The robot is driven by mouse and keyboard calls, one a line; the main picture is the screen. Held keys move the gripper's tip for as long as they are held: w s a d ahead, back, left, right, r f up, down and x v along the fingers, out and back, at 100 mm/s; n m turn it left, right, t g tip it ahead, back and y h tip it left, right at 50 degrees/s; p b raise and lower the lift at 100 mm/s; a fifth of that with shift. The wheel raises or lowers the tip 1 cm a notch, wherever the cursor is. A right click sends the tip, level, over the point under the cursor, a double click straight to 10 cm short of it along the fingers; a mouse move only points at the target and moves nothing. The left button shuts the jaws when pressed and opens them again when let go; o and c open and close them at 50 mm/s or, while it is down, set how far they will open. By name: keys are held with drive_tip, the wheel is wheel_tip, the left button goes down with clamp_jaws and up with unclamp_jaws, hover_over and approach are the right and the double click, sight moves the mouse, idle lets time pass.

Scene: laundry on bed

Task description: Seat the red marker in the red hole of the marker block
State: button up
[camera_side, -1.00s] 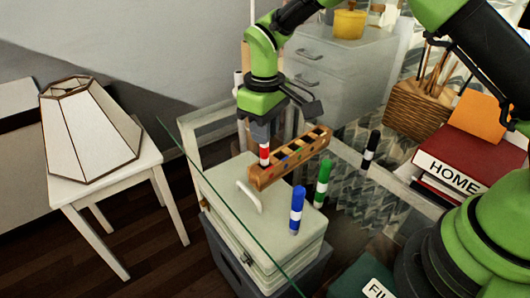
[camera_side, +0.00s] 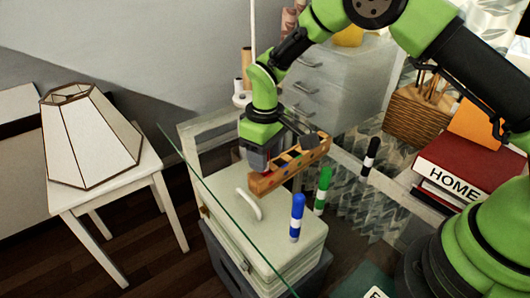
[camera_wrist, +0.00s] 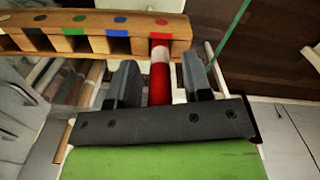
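The wooden marker block (camera_side: 290,168) lies tilted over the pale box in the side view. In the wrist view the block (camera_wrist: 75,42) shows a row of coloured dots, with the red one at the right end. The red marker (camera_wrist: 160,80), with a white band, points at the block just below the red dot. Its far end meets the block's face; how deep it sits I cannot tell. My gripper (camera_wrist: 160,75) has a finger on each side of the marker, with visible gaps. In the side view my gripper (camera_side: 258,160) is behind the block's left end, its fingertips and most of the marker hidden.
A blue marker (camera_side: 297,217), a green marker (camera_side: 323,190) and a black marker (camera_side: 370,157) stand upright to the right of the block. A pale box with a handle (camera_side: 249,204) is below. A glass edge (camera_side: 215,232) runs along the left. Red books (camera_side: 460,168) lie at right.

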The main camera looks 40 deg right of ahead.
wheel_tip(320, 180, up, 13)
drive_tip(key=shift+f, duration=0.15)
drive_tip(key=s+d+r+m+t+y, duration=0.1)
drive_tip(key=s+d+r+m+t, duration=0.25)
drive_tip(key=s+r, duration=0.65)
drive_tip(key=s+d+r+m+t+y, duration=0.1)
drive_tip(key=s+d+m+t, duration=0.1)
drive_tip(key=s, duration=1.1)
drive_tip(key=shift+s+d+r+m+t, duration=0.15)
drive_tip(key=shift+s+d+m+t, duration=0.1)
drive_tip(key=shift+m+t, duration=0.75)
